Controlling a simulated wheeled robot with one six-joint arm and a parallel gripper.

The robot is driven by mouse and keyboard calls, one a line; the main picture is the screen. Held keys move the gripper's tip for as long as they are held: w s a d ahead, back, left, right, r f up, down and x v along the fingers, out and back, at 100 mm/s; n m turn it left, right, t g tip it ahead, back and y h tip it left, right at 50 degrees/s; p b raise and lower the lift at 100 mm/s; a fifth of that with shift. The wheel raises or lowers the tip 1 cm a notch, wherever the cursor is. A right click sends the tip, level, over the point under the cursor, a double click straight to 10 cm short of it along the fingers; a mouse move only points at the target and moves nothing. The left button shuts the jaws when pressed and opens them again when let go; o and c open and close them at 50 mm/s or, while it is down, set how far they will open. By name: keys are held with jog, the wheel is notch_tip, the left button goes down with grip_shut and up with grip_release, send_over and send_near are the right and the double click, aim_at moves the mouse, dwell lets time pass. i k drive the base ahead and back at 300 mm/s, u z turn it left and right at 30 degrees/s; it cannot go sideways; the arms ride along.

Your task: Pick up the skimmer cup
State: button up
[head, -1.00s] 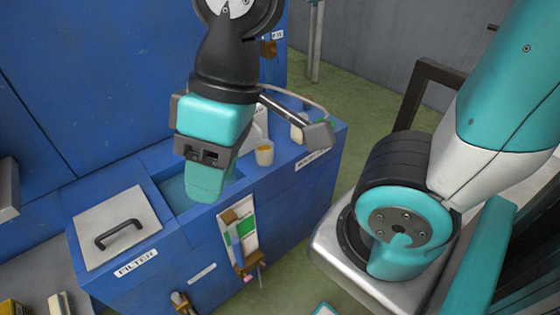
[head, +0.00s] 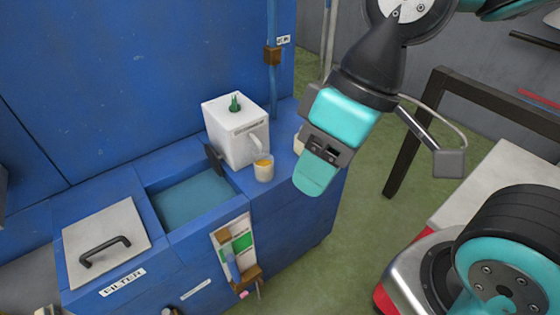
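A small white cup (head: 263,172) with orange-yellow contents at its rim stands upright on the blue tank top, just under the spout of a white boxy unit (head: 228,138). I take this to be the skimmer cup. My gripper (head: 314,178) is to the right of the cup in the head view, pointing down and apart from it in the picture. Its teal fingers overlap each other from this side, so I cannot tell whether they are open or shut. I see nothing held.
An open tank of bluish liquid (head: 195,200) lies left of the cup. A grey lid (head: 104,240) with a black handle, marked FILTER, covers the left end. Another pale container (head: 299,144) is mostly hidden behind my gripper. A tall blue wall (head: 120,80) stands behind.

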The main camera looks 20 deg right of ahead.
aim_at(264, 163)
jog(key=i, duration=0.45)
jog(key=k, duration=0.5)
jog(key=u, duration=0.5)
jog(key=i, duration=0.4)
jog(key=z, duration=1.65)
